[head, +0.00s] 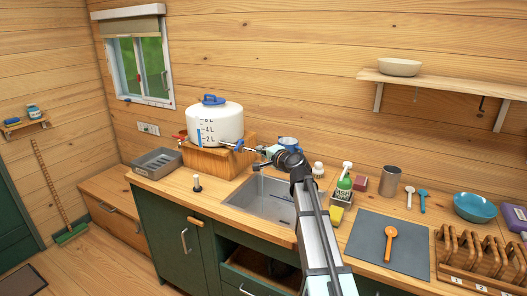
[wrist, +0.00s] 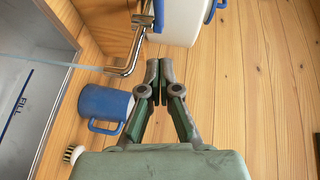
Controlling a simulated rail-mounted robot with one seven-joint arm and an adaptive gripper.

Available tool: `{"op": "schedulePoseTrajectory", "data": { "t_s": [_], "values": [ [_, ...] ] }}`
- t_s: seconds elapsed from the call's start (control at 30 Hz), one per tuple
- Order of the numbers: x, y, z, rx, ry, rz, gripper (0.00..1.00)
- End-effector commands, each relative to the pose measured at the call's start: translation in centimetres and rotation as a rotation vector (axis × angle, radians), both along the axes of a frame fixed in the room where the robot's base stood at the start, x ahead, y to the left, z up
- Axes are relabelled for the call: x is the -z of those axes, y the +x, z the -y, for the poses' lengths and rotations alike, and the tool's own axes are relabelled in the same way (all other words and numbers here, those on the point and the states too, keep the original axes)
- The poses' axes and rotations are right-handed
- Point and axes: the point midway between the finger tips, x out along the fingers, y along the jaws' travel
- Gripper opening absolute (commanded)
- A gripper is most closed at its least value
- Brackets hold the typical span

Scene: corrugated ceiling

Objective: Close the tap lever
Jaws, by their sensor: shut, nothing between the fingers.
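A white water tank (head: 213,124) with a blue lid stands on a wooden box at the sink's back left. Its metal tap (wrist: 132,55) shows in the wrist view near the top, with a blue lever part (wrist: 158,14) beside the tank. A thin pale stream of water (wrist: 55,66) runs from the spout to the left of the wrist view, over the sink. My gripper (wrist: 160,66) is shut and empty, its fingertips just below the tank and right of the spout. In the head view, my gripper (head: 253,150) is close to the tap, and contact cannot be told.
A blue mug (wrist: 105,108) and a small brush (wrist: 73,154) stand near my gripper. The sink (head: 262,197) lies below the tap. A grey tray (head: 158,162) is left of the tank. Wooden wall lies behind.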

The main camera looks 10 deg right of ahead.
Motion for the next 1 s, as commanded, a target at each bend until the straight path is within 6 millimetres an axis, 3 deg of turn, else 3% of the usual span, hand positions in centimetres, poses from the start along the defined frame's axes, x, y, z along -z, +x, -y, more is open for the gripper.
{"op": "schedulePoseTrajectory", "data": {
  "t_s": [0.1, 0.3, 0.6, 1.0],
  "values": [
    [0.0, 2.7, -0.9, -0.003, 0.000, -0.002, 0.00],
    [0.6, 5.8, -2.4, -0.004, 0.000, -0.003, 0.00],
    [1.4, 6.7, -5.2, -0.002, -0.002, -0.002, 0.00],
    [1.6, 6.8, -5.5, -0.001, -0.002, 0.000, 0.00]
  ]
}}
